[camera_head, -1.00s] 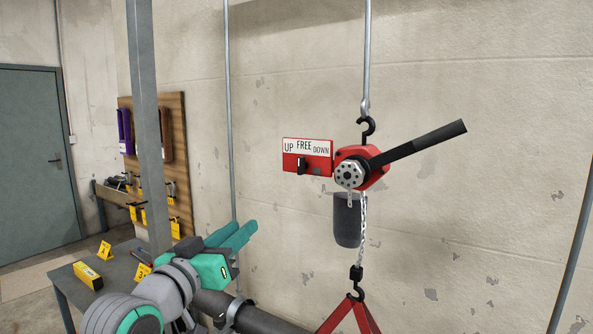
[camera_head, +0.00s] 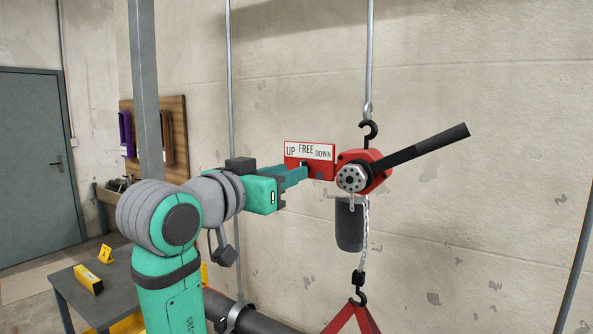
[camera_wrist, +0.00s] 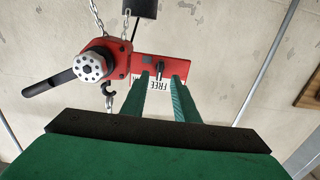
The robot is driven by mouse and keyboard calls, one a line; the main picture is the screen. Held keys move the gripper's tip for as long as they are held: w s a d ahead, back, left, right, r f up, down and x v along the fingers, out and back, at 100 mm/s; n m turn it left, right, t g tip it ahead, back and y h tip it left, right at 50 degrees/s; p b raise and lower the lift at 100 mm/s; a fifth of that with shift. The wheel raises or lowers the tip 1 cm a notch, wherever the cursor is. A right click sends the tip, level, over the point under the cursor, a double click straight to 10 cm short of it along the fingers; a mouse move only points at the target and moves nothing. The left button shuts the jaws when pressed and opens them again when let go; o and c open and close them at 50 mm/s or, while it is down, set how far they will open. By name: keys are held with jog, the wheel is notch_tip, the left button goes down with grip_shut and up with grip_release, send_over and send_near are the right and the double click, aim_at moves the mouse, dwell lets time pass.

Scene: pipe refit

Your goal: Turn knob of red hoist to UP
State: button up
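The red hoist (camera_head: 376,158) hangs from a hook in front of the wall. Its red switch plate (camera_head: 322,172) carries a white label (camera_head: 310,150) reading UP, FREE and DOWN. The small dark knob (camera_wrist: 160,69) shows upside down in the wrist view and lines up with FREE. My gripper (camera_head: 304,174) points at the plate from the left and hides most of the knob in the head view. In the wrist view my gripper's fingers (camera_wrist: 161,78) are apart, one on each side of the knob, with gaps visible. Contact cannot be seen.
A black lever (camera_head: 425,150) sticks out to the hoist's right. A chain and black chain container (camera_head: 349,225) hang below it. A thin vertical pipe (camera_head: 230,90) runs behind my arm. A grey post (camera_head: 146,90) and table (camera_head: 65,285) stand at left.

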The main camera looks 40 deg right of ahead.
jog(key=x, duration=0.4)
jog(key=shift+s+d, duration=0.1)
jog(key=shift+d, duration=0.15)
